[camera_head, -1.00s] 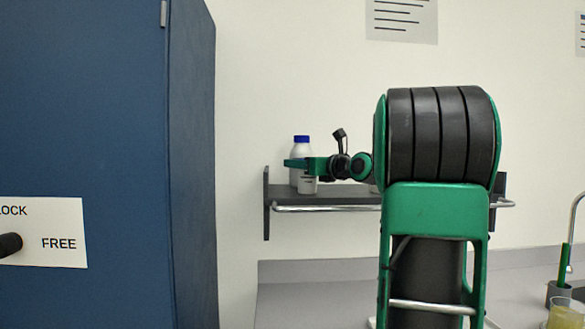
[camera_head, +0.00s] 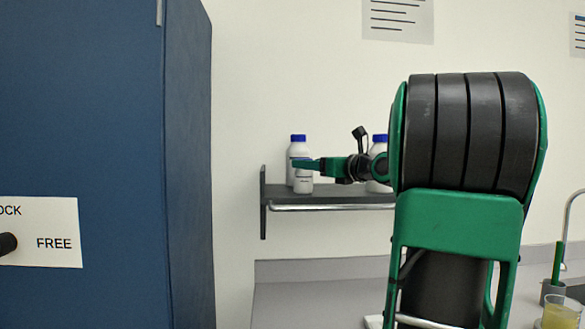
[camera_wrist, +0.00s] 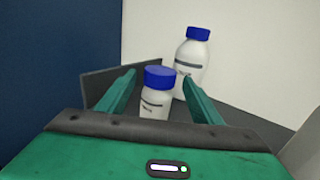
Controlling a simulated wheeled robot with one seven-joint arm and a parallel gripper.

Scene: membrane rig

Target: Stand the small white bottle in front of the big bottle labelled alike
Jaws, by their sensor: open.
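The small white bottle (camera_wrist: 155,106) with a blue cap stands upright between the spread fingers of my gripper (camera_wrist: 158,80) in the wrist view. A gap shows between it and the fingers. A big white bottle (camera_wrist: 191,62) with a blue cap stands just behind it. Both carry dark label print too small to read. In the head view the small bottle (camera_head: 303,184) appears to stand on the shelf in front of the big bottle (camera_head: 298,149). My gripper (camera_head: 305,164) is open at its upper part and hides its cap.
A second big blue-capped bottle (camera_head: 379,148) stands farther right on the shelf (camera_head: 335,198), partly behind my arm. A rail runs along the shelf's front. A tall blue cabinet (camera_head: 100,120) fills the left. A beaker of yellow liquid (camera_head: 563,312) stands at lower right.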

